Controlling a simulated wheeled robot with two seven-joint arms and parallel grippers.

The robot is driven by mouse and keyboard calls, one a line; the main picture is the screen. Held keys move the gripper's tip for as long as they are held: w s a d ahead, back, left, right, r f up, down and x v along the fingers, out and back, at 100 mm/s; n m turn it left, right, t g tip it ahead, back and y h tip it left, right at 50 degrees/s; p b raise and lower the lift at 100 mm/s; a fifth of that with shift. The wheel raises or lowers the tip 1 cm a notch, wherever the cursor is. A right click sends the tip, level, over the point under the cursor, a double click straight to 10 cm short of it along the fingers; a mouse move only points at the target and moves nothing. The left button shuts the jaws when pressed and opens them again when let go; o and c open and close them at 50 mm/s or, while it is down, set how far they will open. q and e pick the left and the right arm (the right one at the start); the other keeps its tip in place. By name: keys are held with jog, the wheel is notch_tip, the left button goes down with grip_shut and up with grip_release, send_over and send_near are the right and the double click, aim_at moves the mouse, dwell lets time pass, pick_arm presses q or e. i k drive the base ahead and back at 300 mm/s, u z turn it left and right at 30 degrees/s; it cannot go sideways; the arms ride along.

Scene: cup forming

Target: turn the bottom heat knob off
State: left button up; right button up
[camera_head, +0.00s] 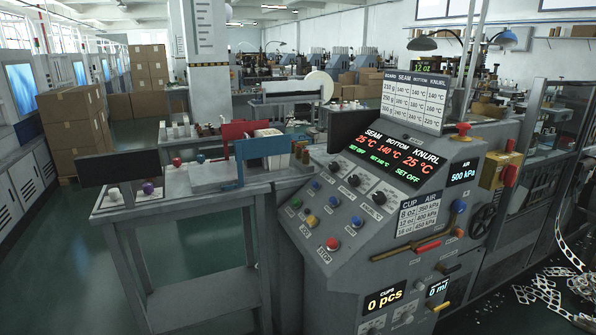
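The grey sloped control console (330,225) stands right of centre. Its black display (390,153) reads seam 25 °C, bottom 140 °C and knurl 25 °C. Under seam and knurl it reads set off, and under bottom it reads set 140 °C. Below the display is a diagonal row of three black knobs on light plates: one at the upper left (333,166), a middle one (354,181) and one at the lower right (379,198). The middle one lines up with the bottom column; the knob labels and pointer directions are too small to read. Neither gripper is in view.
Coloured push buttons and a red stop button (333,243) sit below the knobs. A red-handled lever (428,247) and a black handwheel (483,221) are to the right. A grey side table (185,190) with small coloured knobs stands left. Scrap strips (548,292) lie on the right floor.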

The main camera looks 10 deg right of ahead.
aim_at(354, 181)
jog(key=z, duration=0.15)
jog(key=i, duration=1)
jog(key=z, duration=0.6)
